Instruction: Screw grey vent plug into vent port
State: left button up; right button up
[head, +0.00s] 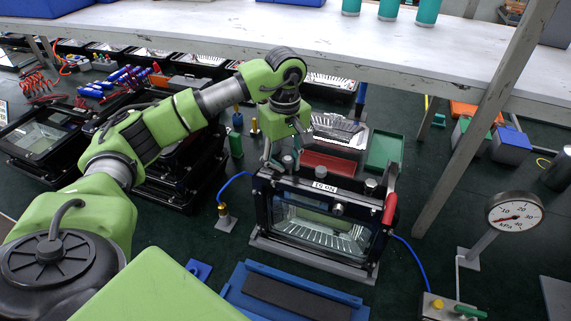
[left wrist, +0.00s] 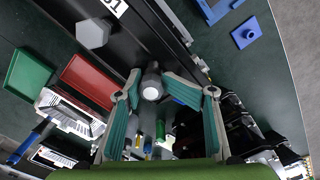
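The black floodlight housing (head: 262,205) stands upright on a grey base, its label and grey hex fitting (head: 320,170) on top. My left gripper (head: 283,164) reaches down over the left end of that top. Its fingertips close around a small grey cylinder, which looks like the grey vent plug (head: 288,160). In the left wrist view the plug (left wrist: 151,91) shows its pale round end between the fingertips (left wrist: 151,80). The vent port is not clearly visible; the plug and fingers may cover it. I cannot tell how deep the plug sits. My right gripper is not in view.
A red-handled tool (head: 390,208) stands at the housing's right end. A red tray (head: 328,165) and green tray (head: 384,150) lie behind. A blue cradle (head: 235,283) is in front. A pressure gauge (head: 514,212) stands at right. A slanted post (head: 470,135) and a shelf (head: 400,50) bound the back.

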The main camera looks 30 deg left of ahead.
pick_arm(q)
jog(key=shift+d, duration=0.2)
jog(key=shift+c, duration=1.1)
jog(key=shift+r, duration=0.1)
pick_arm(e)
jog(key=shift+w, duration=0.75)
pick_arm(q)
jog(key=shift+w+m+b, duration=0.1)
jog(key=shift+m+b, duration=0.45)
jog(key=shift+m, duration=0.35)
jog(key=m+b, duration=0.1)
jog(key=m, duration=0.2)
jog(key=shift+f, duration=0.2)
jog(key=shift+c, duration=0.3)
jog(key=m+b, duration=0.1)
jog(key=m, duration=0.2)
jog(key=shift+d+f+m+b, duration=0.1)
jog(key=shift+m+b, duration=0.2)
grip_shut()
jog(key=o, duration=0.6)
grip_release()
jog(key=shift+d, duration=0.15)
jog(key=o, duration=0.4)
jog(key=shift+w, duration=0.15)
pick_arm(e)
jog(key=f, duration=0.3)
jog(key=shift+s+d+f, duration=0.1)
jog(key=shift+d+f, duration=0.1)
